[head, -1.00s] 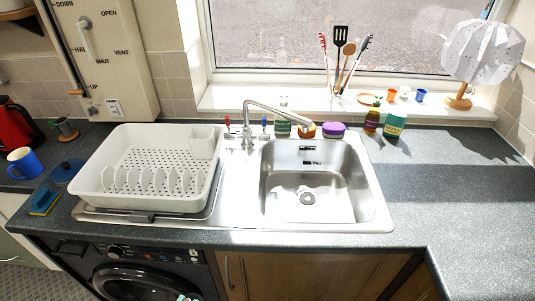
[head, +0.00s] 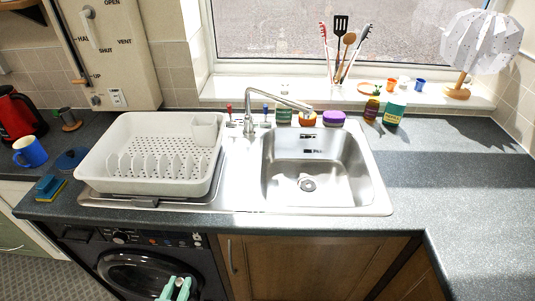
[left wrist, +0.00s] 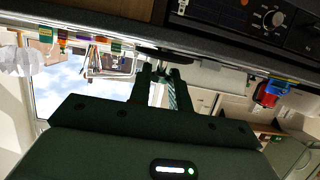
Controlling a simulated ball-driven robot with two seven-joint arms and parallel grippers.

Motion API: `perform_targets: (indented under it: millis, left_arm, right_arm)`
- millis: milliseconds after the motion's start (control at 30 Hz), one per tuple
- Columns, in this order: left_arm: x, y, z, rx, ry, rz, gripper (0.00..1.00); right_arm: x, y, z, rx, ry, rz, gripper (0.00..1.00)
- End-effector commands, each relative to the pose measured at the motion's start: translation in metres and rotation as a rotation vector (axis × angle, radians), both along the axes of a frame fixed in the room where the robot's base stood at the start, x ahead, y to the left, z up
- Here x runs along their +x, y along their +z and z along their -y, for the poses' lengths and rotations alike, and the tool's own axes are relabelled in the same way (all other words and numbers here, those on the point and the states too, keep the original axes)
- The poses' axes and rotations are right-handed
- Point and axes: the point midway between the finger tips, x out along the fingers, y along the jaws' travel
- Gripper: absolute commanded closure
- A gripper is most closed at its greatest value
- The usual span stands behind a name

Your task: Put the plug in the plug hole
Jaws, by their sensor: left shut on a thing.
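My left gripper (head: 175,288) shows at the bottom of the head view as pale green fingers, in front of the washing machine and below the worktop, well left of the bowl. In the left wrist view my left gripper (left wrist: 163,74) is shut on a dark flat thing at its fingertips, which looks like the plug (left wrist: 165,56). The plug's details are dim there, and I cannot make it out in the head view. My right gripper is not in view.
The worktop's front edge (head: 275,211) lies between my left gripper and the sink. The tap (head: 270,103) reaches over the bowl. A white dish rack (head: 150,160) fills the drainer at left. The worktop (head: 450,190) right of the sink is clear.

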Motion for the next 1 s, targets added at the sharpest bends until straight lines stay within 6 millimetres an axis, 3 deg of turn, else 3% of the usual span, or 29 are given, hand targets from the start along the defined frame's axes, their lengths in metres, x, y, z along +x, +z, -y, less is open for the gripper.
perform_targets:
  millis: [167, 400, 500, 700, 1000]
  left_arm:
    - [0.037, 0.039, -0.009, 0.005, 0.039, 0.013, 1.0]
    - [0.095, 0.125, -0.014, -0.005, 0.05, 0.017, 1.0]
    - [0.11, 0.149, -0.012, -0.004, 0.039, 0.01, 1.0]
    - [0.123, 0.17, -0.013, -0.001, 0.035, 0.002, 1.0]
    - [0.123, 0.171, -0.011, -0.013, 0.035, -0.002, 1.0]
  right_arm:
    - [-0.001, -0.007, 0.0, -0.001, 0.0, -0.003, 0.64]
    - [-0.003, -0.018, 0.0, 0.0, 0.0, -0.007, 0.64]
    - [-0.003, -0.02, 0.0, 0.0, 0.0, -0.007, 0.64]
    - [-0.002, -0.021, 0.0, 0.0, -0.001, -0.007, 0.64]
    - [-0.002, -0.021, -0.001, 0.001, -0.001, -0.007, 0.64]
